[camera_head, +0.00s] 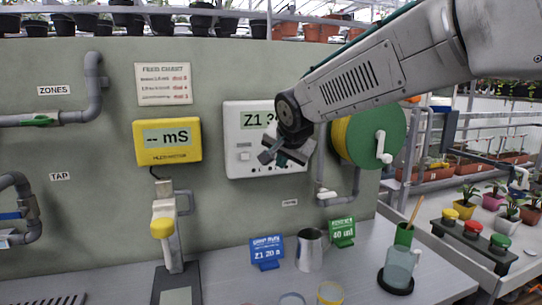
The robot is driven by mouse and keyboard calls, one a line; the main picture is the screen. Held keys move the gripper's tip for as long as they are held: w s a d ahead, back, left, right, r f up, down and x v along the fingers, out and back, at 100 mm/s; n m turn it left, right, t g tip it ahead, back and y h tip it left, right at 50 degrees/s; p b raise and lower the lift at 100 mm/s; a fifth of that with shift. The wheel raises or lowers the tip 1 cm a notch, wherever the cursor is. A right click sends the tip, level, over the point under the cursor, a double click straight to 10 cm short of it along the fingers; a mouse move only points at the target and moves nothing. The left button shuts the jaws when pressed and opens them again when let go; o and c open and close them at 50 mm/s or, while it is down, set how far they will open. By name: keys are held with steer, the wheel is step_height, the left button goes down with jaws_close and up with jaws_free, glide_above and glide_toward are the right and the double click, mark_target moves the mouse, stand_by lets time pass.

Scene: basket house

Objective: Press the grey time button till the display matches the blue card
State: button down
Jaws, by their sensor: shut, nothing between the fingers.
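The white controller box (233,165) is fixed to the green wall in the middle of the view. Its display (252,120) reads "Z1" and then digits that my arm partly covers; the first looks like a 3. A small button (244,156) shows at the lower left of its face; I cannot tell whether it is the grey time button. The blue card (266,253) stands on the bench below and reads "Z1 20" with a small last mark. My gripper (268,157) is shut and empty, in front of the box's face. It hides part of the panel, and contact is unclear.
A yellow meter (167,142) reading "-- mS" hangs left of the box. A green hose reel (384,130) is at the right. A metal jug (309,251), a green card (342,232) and a bottle (399,268) stand on the bench. Pipes run along the wall.

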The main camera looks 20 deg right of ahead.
glide_toward(272, 164)
steer(key=shift+x, duration=1.65)
steer(key=shift+s+f, duration=0.1)
steer(key=shift+f, duration=0.1)
stand_by(0.5)
steer(key=shift+w, duration=0.35)
steer(key=shift+w, duration=0.4)
stand_by(0.6)
steer(key=shift+s, duration=0.85)
steer(key=s, duration=0.5)
stand_by(0.3)
